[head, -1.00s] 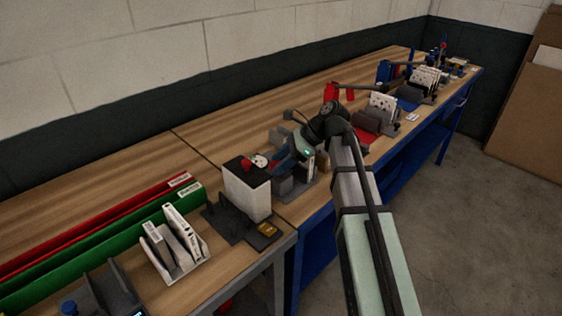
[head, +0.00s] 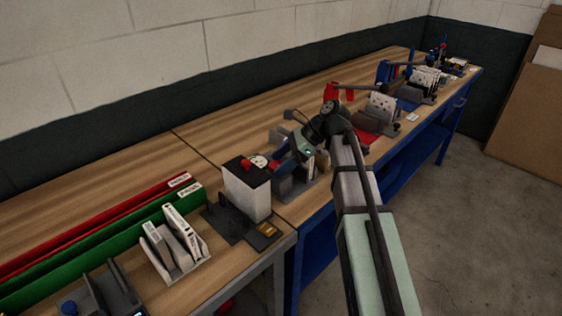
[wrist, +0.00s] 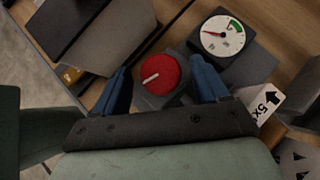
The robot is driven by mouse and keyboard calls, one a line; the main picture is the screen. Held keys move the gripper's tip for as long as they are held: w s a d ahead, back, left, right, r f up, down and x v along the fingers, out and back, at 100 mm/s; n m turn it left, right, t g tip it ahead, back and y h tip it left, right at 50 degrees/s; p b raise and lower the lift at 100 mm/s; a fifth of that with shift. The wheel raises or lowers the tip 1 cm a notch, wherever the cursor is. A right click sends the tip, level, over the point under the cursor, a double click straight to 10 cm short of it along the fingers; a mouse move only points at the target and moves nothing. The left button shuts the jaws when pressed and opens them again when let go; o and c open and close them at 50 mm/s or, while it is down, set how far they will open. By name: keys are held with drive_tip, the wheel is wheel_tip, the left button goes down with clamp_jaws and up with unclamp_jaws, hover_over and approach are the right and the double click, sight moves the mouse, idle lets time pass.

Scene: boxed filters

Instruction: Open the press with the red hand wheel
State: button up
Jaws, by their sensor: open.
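The red hand wheel (wrist: 157,75) is a round disc with a white line mark, seen from above in the wrist view. It sits on a dark grey block of the press (wrist: 150,100). My gripper (wrist: 162,82) is open, with one blue finger on each side of the wheel. Gaps show beside the wheel, and I cannot tell whether either finger touches it. A white dial gauge (wrist: 222,36) with a green sector and red needle stands beside the wheel. In the head view my gripper (head: 283,164) hides much of the press.
A white box with a black top (head: 247,190) stands close left of my gripper. A white label marked 5x with an arrow (wrist: 263,103) lies near the right finger. Red and green bins (head: 95,245) and a filter rack (head: 177,250) are further left.

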drive_tip(key=v, duration=1.3)
drive_tip(key=shift+d+r, duration=0.15)
drive_tip(key=shift+r, duration=0.1)
drive_tip(key=shift+s, duration=0.1)
drive_tip(key=s+m+t, duration=0.3)
drive_tip(key=s+m, duration=0.1)
drive_tip(key=shift+m+t, duration=0.3)
drive_tip(key=x, duration=1.4)
drive_tip(key=shift+f, duration=0.15)
drive_tip(key=shift+c, duration=0.2)
